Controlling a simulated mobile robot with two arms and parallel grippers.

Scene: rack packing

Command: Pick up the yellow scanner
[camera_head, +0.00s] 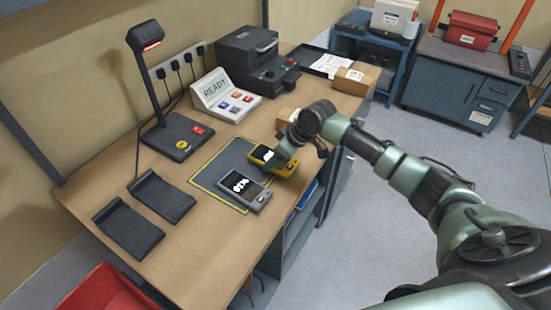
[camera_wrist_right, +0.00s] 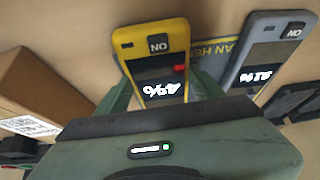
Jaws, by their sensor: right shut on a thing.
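The yellow scanner (camera_head: 262,154) is at the right edge of the dark yellow-bordered mat (camera_head: 216,176) on the workbench. My right gripper (camera_head: 284,160) reaches down over it and hides part of it. In the right wrist view the yellow scanner (camera_wrist_right: 152,48) stands between the green fingers of my right gripper (camera_wrist_right: 163,92), which are shut on its sides. I cannot tell whether the scanner touches the bench. A grey scanner (camera_head: 242,192) lies on the mat beside it, and it also shows in the wrist view (camera_wrist_right: 264,48). My left gripper is not in view.
Two empty black cradles (camera_head: 128,229) (camera_head: 162,197) lie left of the mat. A lamp (camera_head: 174,136), a "READY" button panel (camera_head: 225,97) and a black machine (camera_head: 252,62) stand behind. Cardboard boxes (camera_head: 355,77) sit at the bench's far right. A red bin (camera_head: 100,290) is at front left.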

